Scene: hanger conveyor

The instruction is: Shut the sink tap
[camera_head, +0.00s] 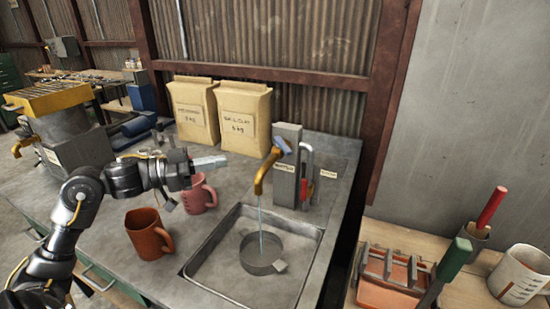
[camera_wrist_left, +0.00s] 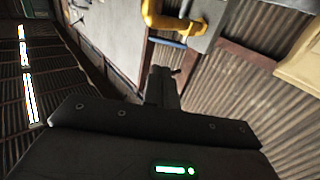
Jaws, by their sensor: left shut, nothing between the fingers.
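The tap has a curved yellow spout (camera_head: 264,172) on a grey upright block (camera_head: 287,180) behind the sink (camera_head: 215,270). A short blue handle (camera_head: 283,146) sits tilted at its top. A thin stream of water (camera_head: 261,218) falls from the spout into a round grey pan (camera_head: 262,254) in the sink. My left gripper (camera_head: 222,160) is shut and empty, held left of the spout and apart from it. In the left wrist view, its closed fingers (camera_wrist_left: 163,84) point toward the yellow spout (camera_wrist_left: 178,20) and the blue handle (camera_wrist_left: 167,42). My right gripper is not in view.
A pink mug (camera_head: 199,196) stands under my left gripper, and a brown mug (camera_head: 148,234) stands nearer the front. Two paper bags (camera_head: 243,118) stand behind. A silver pipe with a red part (camera_head: 304,189) is right of the tap block. A wooden bench (camera_head: 385,232) is at right.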

